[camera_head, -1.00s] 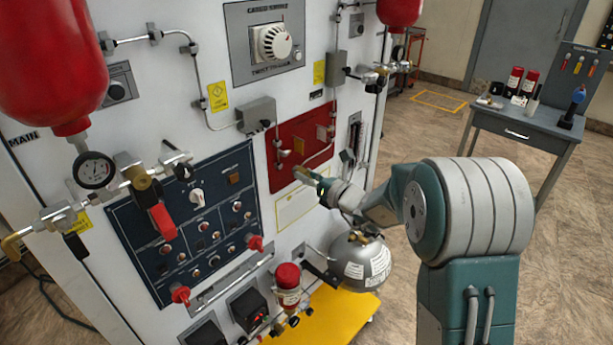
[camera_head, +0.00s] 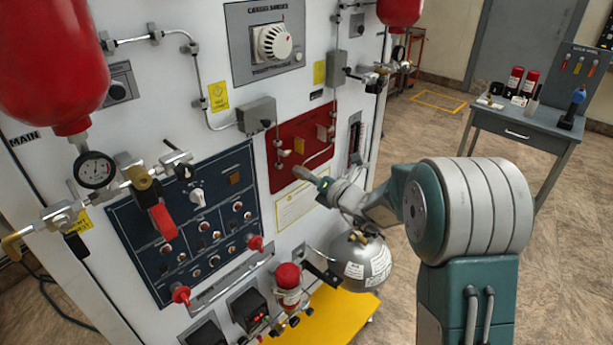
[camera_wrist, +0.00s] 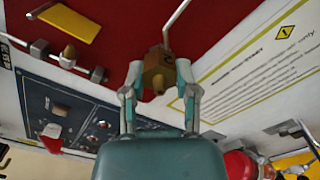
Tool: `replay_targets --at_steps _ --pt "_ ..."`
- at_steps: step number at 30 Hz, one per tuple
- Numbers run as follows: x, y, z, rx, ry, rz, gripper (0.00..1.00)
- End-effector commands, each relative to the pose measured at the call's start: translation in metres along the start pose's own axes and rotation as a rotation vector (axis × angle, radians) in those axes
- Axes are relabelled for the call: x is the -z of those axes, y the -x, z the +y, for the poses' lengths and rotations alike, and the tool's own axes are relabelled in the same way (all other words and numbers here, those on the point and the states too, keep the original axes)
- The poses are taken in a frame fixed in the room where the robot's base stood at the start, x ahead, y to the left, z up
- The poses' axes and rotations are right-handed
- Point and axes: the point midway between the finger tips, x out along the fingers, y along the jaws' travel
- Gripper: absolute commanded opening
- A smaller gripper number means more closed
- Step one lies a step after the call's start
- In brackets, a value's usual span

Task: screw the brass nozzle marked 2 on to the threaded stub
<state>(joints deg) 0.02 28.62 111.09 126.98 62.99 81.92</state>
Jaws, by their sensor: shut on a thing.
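The brass nozzle (camera_wrist: 155,76) is between my gripper's fingertips in the wrist view, with a small dark mark on one face that looks like a 2. My gripper (camera_wrist: 160,88) is shut on it, one finger on each side. In the head view my gripper (camera_head: 322,183) reaches left to the red panel (camera_head: 297,137), with the nozzle (camera_head: 302,173) at its tip. The nozzle is by the lower end of a thin grey pipe (camera_wrist: 176,20). I cannot make out the threaded stub or its threads, or whether the nozzle is on it.
A brass-tipped fitting (camera_wrist: 68,55) stands left of the nozzle. A dark blue switch panel (camera_head: 185,225) is to the left and a white instruction label (camera_head: 300,206) below the red panel. A silver tank (camera_head: 360,262) is under my arm.

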Motion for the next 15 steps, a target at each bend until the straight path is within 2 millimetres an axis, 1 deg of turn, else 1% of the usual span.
replay_targets --at_steps 9,12,13,14,15 --pt "-0.0007 0.0003 -0.0021 0.005 -0.024 -0.003 0.0" --pt "-0.0007 0.0002 -0.0023 0.006 -0.099 -0.003 0.0" --pt "-0.0008 0.0002 -0.0023 0.006 -0.104 -0.003 0.48" --pt "-0.0008 0.0003 -0.0024 0.006 -0.101 -0.003 0.61" --pt "-0.0007 0.0003 -0.0023 0.005 -0.1 -0.003 0.79"
